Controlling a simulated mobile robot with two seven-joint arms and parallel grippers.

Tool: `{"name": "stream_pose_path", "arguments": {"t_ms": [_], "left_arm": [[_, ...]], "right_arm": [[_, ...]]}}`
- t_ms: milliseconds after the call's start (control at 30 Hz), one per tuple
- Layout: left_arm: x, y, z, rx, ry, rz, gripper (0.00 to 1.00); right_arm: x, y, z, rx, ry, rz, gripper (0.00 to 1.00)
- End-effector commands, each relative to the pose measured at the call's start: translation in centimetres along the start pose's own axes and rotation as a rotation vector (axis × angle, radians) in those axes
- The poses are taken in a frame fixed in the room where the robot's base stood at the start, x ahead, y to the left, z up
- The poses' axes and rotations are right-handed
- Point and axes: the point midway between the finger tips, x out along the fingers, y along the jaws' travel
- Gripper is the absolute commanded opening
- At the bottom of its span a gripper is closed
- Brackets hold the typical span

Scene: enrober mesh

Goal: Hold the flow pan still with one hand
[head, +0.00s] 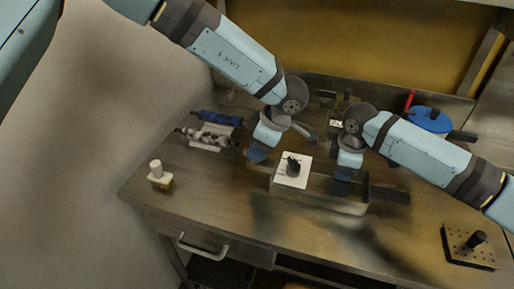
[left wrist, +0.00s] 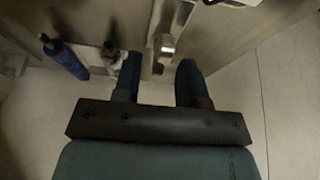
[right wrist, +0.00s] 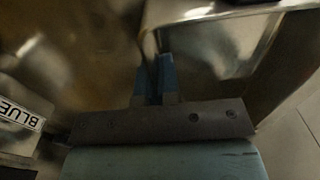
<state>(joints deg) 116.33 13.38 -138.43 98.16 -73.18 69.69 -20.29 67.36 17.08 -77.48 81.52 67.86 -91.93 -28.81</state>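The flow pan, a long shallow metal trough (head: 335,203), sits on the bench at the middle of the head view. A white square plate with a black knob (head: 292,172) is at its left end. My right gripper (head: 342,187) is at the pan's wall. In the right wrist view its fingers (right wrist: 155,78) are close together, with the pan's metal wall (right wrist: 225,50) running to them; the exact contact is partly hidden. My left gripper (head: 257,154) is open behind the pan's left end. In the left wrist view nothing is clearly gripped between its fingers (left wrist: 157,75).
Rollers (head: 210,132) lie at the back left. A small block with a cream knob (head: 159,176) stands at the left edge. A blue round item (head: 428,120) is at the back right, and a perforated block (head: 470,247) at the front right. The bench's front left is clear.

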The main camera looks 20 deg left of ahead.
Motion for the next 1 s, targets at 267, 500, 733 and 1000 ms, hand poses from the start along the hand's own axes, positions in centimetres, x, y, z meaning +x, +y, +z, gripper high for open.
{"name": "stream_pose_path", "arguments": {"t_ms": [267, 500, 733, 1000], "left_arm": [[-5.7, 0.1, -0.1, -0.002, -0.003, 0.003, 0.38], [-9.8, 0.0, 0.0, -0.001, -0.001, 0.001, 0.38], [-11.2, 0.0, -0.1, -0.001, 0.0, 0.0, 0.38], [-11.2, 0.0, -0.1, -0.001, 0.0, 0.0, 0.38]], "right_arm": [[0.0, 0.0, 0.0, 0.001, -0.001, 0.001, 0.0], [0.0, 0.0, 0.0, 0.001, 0.0, 0.001, 0.0], [0.0, 0.0, 0.0, 0.001, 0.0, 0.001, 0.0], [0.0, 0.0, 0.0, 0.001, 0.0, 0.001, 0.0]]}}
